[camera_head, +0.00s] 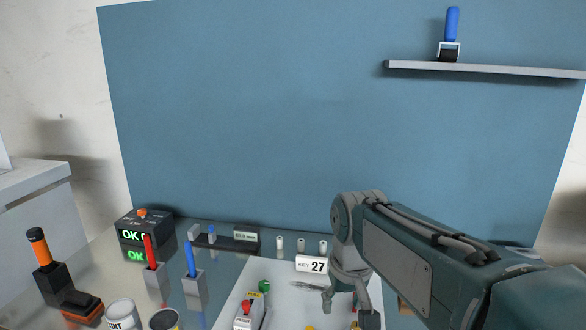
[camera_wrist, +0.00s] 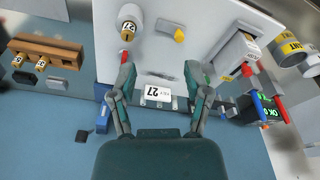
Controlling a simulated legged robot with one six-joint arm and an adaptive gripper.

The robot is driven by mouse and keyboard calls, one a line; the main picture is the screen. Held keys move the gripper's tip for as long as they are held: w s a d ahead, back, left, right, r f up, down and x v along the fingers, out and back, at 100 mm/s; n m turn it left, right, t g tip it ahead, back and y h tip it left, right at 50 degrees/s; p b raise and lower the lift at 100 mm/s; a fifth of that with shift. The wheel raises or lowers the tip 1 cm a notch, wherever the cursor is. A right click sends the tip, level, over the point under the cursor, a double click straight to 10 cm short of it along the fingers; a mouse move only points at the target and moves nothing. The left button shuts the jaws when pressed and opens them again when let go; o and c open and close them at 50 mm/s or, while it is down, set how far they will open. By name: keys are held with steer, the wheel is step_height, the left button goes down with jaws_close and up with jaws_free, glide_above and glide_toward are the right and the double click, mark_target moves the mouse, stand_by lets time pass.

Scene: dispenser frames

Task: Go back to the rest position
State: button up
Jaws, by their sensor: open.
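My gripper (camera_head: 347,306) hangs at the end of my grey-green arm, low and right of centre in the head view. In the wrist view my gripper (camera_wrist: 158,76) has its two fingers spread wide with nothing between them. It is above a pale grey board (camera_head: 228,297), whose bare surface also shows in the wrist view (camera_wrist: 160,45). My arm hides the right part of the bench.
A black box with green OK displays (camera_head: 146,236), blue-handled (camera_head: 194,275) and orange-handled (camera_head: 45,262) holders and paint cans (camera_head: 121,314) stand at left. A wall shelf (camera_head: 480,69) holds a blue-handled item (camera_head: 451,30). A wooden rack (camera_wrist: 45,50) is beside the board. Space before the blue panel (camera_head: 280,120) is clear.

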steer(key=s+d+f+m+t, duration=0.1)
steer(key=s+d, duration=0.2)
steer(key=s, duration=0.4)
steer(key=s+d+f+m+t, duration=0.1)
steer(key=s+d+t, duration=0.1)
steer(key=s, duration=0.6)
steer(key=shift+s+d+f+t, duration=0.2)
steer(key=shift+d+f+t, duration=0.15)
steer(key=shift+d, duration=0.5)
